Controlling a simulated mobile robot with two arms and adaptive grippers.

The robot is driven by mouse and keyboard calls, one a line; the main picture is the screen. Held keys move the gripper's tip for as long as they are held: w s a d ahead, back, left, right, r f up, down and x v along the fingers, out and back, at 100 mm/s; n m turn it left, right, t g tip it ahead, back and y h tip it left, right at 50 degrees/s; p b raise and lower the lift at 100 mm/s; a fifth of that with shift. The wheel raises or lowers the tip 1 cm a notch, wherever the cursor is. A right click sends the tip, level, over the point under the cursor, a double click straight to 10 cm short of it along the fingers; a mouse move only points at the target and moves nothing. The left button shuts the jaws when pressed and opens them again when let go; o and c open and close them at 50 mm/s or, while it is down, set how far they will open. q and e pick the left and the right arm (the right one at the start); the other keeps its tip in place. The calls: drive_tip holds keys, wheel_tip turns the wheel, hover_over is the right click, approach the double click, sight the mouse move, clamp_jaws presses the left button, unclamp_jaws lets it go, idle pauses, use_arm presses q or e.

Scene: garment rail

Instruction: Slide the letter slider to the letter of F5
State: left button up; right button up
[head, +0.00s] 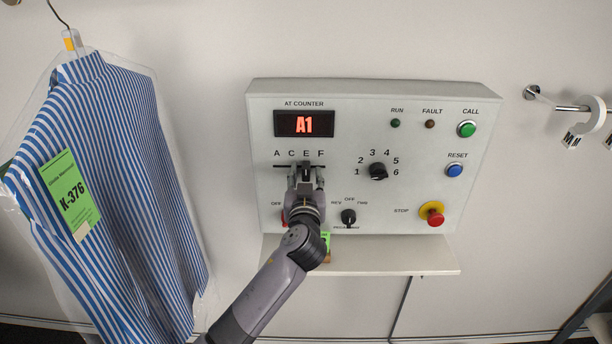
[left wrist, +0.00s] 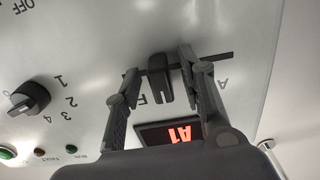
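The control panel (head: 347,110) is on the wall, and its red display (head: 304,123) reads A1. In the left wrist view, which is upside down, the dark slider knob (left wrist: 159,78) stands between my two open fingers, with visible gaps. The knob is near the F (left wrist: 141,98); its exact letter is unclear. My right gripper is not in view.
The number dial (head: 378,171) is right of my gripper, with a program knob (head: 348,216) below. A red stop button (head: 435,215) is at lower right. A shelf (head: 400,256) juts out below the panel. A bagged striped shirt (head: 110,180) hangs at left.

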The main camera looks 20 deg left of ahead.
use_arm(q)
clamp_jaws()
idle(0.7)
